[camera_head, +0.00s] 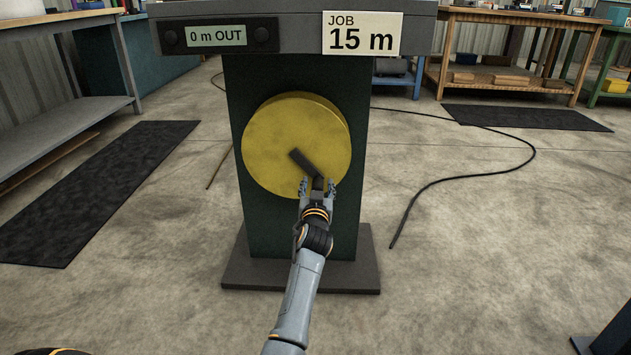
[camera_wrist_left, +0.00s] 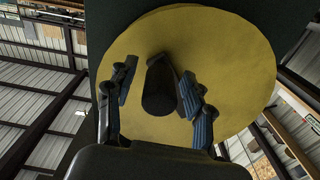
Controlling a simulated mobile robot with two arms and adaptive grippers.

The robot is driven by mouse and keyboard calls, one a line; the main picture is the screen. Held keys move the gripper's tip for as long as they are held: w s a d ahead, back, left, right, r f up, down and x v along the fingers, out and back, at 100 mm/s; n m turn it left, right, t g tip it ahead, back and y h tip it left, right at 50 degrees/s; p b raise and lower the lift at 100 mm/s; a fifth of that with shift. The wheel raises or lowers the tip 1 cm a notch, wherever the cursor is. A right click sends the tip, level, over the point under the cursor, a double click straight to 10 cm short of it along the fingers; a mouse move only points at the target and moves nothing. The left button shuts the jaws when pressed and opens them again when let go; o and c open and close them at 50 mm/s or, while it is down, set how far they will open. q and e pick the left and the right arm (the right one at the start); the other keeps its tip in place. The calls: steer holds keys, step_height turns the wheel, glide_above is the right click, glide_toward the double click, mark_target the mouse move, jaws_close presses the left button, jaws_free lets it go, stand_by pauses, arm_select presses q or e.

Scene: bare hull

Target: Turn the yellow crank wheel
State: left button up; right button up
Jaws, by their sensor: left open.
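The yellow crank wheel (camera_head: 285,130) is a round disc on the front of a dark green pedestal (camera_head: 240,85). A dark crank arm (camera_head: 301,160) runs from its middle down to the right, ending in a dark handle (camera_head: 318,184). My left gripper (camera_head: 318,187) is open, its fingers on either side of the handle. The left wrist view shows the yellow wheel (camera_wrist_left: 225,60) filling the background and the dark handle (camera_wrist_left: 160,88) between the two fingers (camera_wrist_left: 162,98), with gaps visible on both sides. My right gripper is not in view.
A display (camera_head: 217,36) on the pedestal's top reads "0 m OUT". A card (camera_head: 362,34) reads "JOB 15 m". Black mats (camera_head: 95,185) and a dark cable (camera_head: 450,178) lie on the concrete floor. Benches stand left and behind.

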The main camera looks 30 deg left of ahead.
arm_select(q)
steer(key=shift+w+a, duration=0.1)
steer(key=shift+w, duration=0.1)
steer(key=shift+r, duration=0.1)
jaws_close()
steer(key=shift+a, duration=0.1)
